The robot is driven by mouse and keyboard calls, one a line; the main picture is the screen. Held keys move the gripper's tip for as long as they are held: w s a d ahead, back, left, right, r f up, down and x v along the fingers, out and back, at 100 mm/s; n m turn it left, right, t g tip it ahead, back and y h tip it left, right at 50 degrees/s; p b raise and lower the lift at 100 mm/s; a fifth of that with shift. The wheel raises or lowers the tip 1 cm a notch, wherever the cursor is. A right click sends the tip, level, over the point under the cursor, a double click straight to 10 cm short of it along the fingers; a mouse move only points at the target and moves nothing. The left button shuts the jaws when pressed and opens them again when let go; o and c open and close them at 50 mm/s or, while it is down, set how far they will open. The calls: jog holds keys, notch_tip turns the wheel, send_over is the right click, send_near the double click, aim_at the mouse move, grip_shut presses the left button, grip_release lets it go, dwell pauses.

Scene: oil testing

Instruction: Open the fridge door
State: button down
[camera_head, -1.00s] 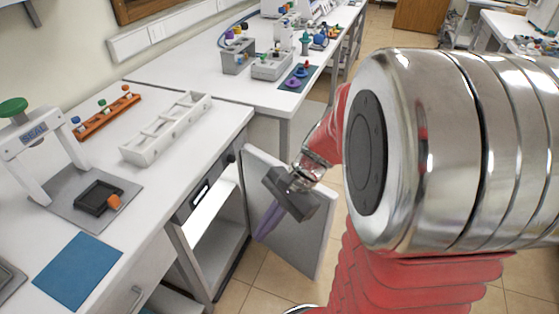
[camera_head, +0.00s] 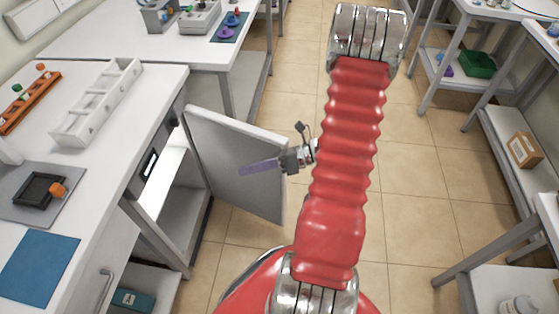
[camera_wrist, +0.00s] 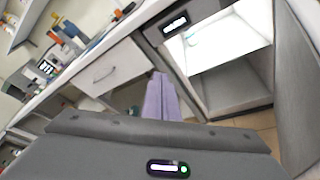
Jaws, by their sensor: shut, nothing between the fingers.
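The fridge (camera_head: 166,178) is a small unit under the white bench, with a lit interior and a dark display panel. Its door (camera_head: 232,150) stands wide open, swung out to the right over the floor. My gripper (camera_head: 242,169) is in front of the door's inner side in the head view, its purple fingers pointing left; whether they touch the door I cannot tell. In the wrist view the purple fingers (camera_wrist: 162,98) are together with nothing between them, and the lit fridge interior (camera_wrist: 225,60) lies beyond, with the door (camera_wrist: 300,85) at the right edge.
The white bench (camera_head: 120,120) bears a white rack (camera_head: 97,103), an orange rack (camera_head: 30,102) and a blue mat (camera_head: 38,268). A drawer (camera_wrist: 112,68) is beside the fridge. Tiled floor (camera_head: 410,185) is clear between the bench and the right-hand shelves (camera_head: 510,160).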

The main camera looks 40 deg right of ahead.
jog(key=s+d+f+m+t+h, duration=0.3)
jog(key=d+f+m+t+h, duration=0.1)
jog(key=d+f+m, duration=0.3)
jog(key=s+d+f+m+t+h, duration=0.3)
jog(key=d+f+m+h, duration=0.3)
jog(key=m, duration=0.6)
notch_tip(320, 180, down, 2)
jog(key=shift+s+d+f+t, duration=0.2)
jog(key=shift+s+d+t, duration=0.15)
jog(key=shift+d+t, duration=0.5)
jog(key=shift+w+a, duration=0.15)
jog(key=shift+w, duration=0.05)
jog(key=w+d, duration=0.3)
jog(key=w, duration=0.8)
jog(key=shift+w, duration=0.1)
